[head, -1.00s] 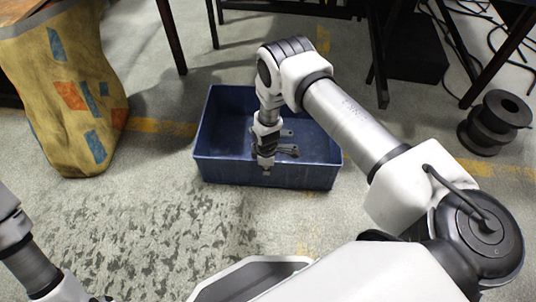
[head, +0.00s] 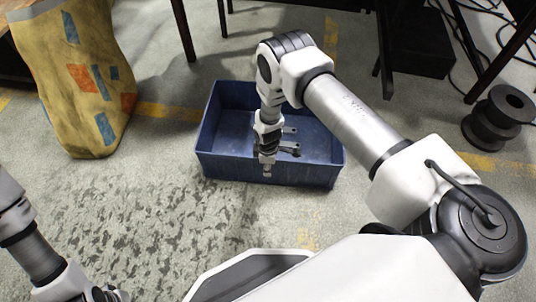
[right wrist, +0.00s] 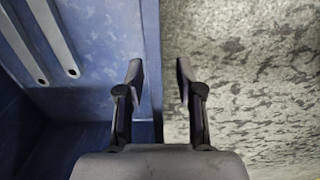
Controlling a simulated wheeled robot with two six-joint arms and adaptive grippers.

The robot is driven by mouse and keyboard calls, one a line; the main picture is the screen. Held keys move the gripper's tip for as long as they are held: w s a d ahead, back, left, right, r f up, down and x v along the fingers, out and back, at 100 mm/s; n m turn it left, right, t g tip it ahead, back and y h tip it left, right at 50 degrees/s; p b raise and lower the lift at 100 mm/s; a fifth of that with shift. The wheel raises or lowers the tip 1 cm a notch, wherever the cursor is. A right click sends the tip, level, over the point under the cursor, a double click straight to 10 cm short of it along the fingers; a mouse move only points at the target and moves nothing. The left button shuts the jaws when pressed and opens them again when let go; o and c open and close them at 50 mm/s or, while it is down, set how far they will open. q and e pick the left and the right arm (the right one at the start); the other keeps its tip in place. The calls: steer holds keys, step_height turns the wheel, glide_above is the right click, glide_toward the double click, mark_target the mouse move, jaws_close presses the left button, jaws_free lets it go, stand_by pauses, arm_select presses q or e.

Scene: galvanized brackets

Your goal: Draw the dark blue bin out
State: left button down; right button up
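The dark blue bin (head: 225,167) stands open-topped on the floor in front of me, in the middle of the head view. It also fills the left half of the right wrist view (right wrist: 110,25). My right gripper (head: 267,172) reaches down at its near wall. In the right wrist view my right gripper (right wrist: 159,75) has its fingers apart, one on the bin's inner side and one over the floor outside, with the wall between them. Floor shows between the wall and the outer finger. Whether the inner finger touches the wall is unclear. My left gripper is out of view.
Light grey brackets (right wrist: 52,35) lie in the bin. A yellow patterned sack (head: 75,90) stands at the left. A black spool (head: 497,118) stands at the right. Dark table legs and cables are behind. The floor on the near side of the bin is clear.

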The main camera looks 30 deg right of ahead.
step_height(320, 180, up, 12)
stand_by(0.6)
